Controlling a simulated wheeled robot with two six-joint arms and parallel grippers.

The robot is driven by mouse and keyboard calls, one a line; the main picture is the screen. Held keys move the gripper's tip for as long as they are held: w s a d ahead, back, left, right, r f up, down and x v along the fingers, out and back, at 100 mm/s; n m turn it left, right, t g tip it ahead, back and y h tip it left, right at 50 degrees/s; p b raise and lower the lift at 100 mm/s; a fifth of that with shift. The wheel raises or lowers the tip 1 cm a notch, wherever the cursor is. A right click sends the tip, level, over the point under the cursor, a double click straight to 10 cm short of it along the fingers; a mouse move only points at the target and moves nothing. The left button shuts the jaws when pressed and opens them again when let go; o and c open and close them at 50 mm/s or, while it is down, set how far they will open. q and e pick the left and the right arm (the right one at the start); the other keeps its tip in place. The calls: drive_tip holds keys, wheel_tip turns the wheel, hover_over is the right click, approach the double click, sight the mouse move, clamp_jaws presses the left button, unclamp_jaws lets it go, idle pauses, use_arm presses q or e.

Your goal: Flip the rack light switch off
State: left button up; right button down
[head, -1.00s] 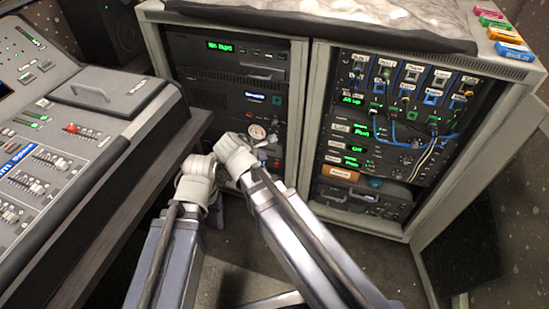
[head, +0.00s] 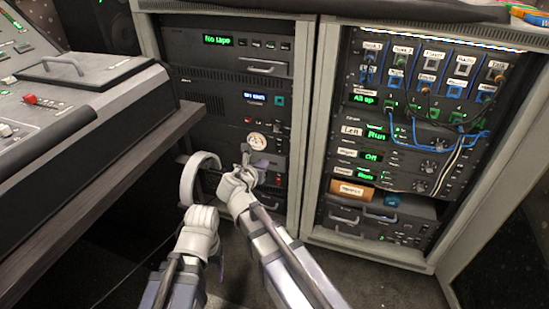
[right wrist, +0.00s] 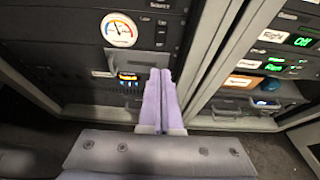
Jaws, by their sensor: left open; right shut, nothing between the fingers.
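The left rack (head: 225,105) holds black panels, with a round white gauge (head: 257,141) low down. In the right wrist view, a small orange-lit item (right wrist: 128,78) sits on the panel below the gauge, with a silver handle beside it. I cannot tell for certain which part is the rack light switch. My right gripper (head: 256,170) is shut and empty, just below the gauge in the head view; its lavender fingers (right wrist: 160,78) point at the rack beside the lit item. Contact cannot be told. My left gripper (head: 217,250) is open, fingers mostly hidden, low by the desk.
The mixing desk (head: 85,85) stands on the left, its edge near my left arm. A white ring (head: 200,178) is by that edge. The right rack (head: 312,140) has patch cables (head: 440,125), lit displays and a bright strip (head: 440,38) along its top. Dark floor lies in front.

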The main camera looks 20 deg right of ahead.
drive_tip(key=b, duration=0.4)
approach(279, 150)
wheel_tip(279, 150, down, 2)
drive_tip(key=w+d, duration=0.1)
drive_tip(key=w, duration=0.1)
drive_tip(key=shift+w+d+f, duration=0.1)
drive_tip(key=shift+w+d, duration=0.45)
drive_tip(key=shift+w, duration=0.2)
drive_tip(key=shift+w+d+f, duration=0.1)
drive_tip(key=shift+w+d, duration=0.45)
drive_tip(key=shift+w, duration=0.25)
drive_tip(key=shift+w+d+f+b, duration=0.25)
drive_tip(key=shift+w+f+b, duration=0.1)
drive_tip(key=shift+b, duration=0.4)
drive_tip(key=shift+r, duration=0.1)
